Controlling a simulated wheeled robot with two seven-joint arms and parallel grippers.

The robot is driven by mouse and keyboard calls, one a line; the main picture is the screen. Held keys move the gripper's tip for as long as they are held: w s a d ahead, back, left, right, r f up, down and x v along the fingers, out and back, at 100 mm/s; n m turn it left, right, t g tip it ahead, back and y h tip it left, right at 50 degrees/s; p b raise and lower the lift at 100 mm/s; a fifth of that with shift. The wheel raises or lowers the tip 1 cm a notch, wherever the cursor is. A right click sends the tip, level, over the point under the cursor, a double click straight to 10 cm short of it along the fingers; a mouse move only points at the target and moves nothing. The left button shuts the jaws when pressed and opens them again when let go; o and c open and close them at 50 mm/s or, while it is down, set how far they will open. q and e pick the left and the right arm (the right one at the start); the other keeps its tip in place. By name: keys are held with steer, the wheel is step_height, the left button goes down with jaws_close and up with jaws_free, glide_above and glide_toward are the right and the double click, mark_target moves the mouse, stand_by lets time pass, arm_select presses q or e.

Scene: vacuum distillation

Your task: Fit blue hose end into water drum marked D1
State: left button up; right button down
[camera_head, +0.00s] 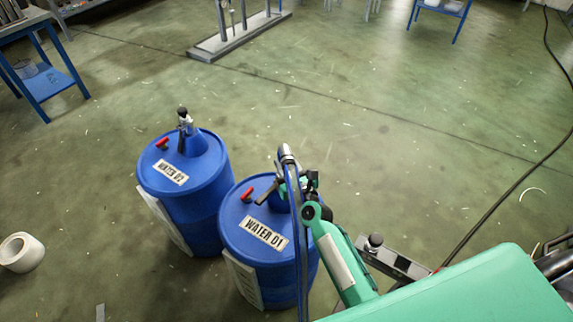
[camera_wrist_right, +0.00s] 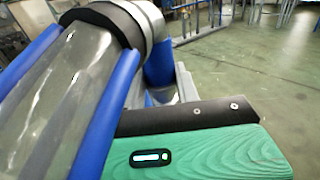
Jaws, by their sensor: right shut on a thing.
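Two blue drums stand side by side on the floor in the head view. The nearer one, labelled WATER 01 (camera_head: 263,233), has a red-handled fitting on its lid. My right gripper (camera_head: 300,184) is over this drum's right side, shut on the blue hose (camera_head: 300,262). The hose's silver end (camera_head: 286,153) points up above the gripper, and the hose hangs down in front of the drum. The right wrist view shows the clear, blue-striped hose (camera_wrist_right: 60,95) with a black collar and a metal end close to a green gripper pad. Contact with the drum cannot be told. My left gripper is out of view.
The drum labelled WATER 02 (camera_head: 184,190) stands just behind and left, with a valve on its lid. A white roll (camera_head: 20,252) lies at far left. A black cable (camera_head: 497,208) runs along the floor at right. Open green floor lies beyond the drums.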

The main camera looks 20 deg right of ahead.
stand_by(0.6)
steer(key=shift+f, duration=0.1)
steer(key=shift+f+b, duration=0.25)
steer(key=shift+b, duration=0.15)
steer(key=shift+d+f, duration=0.1)
steer(key=shift+f, duration=0.05)
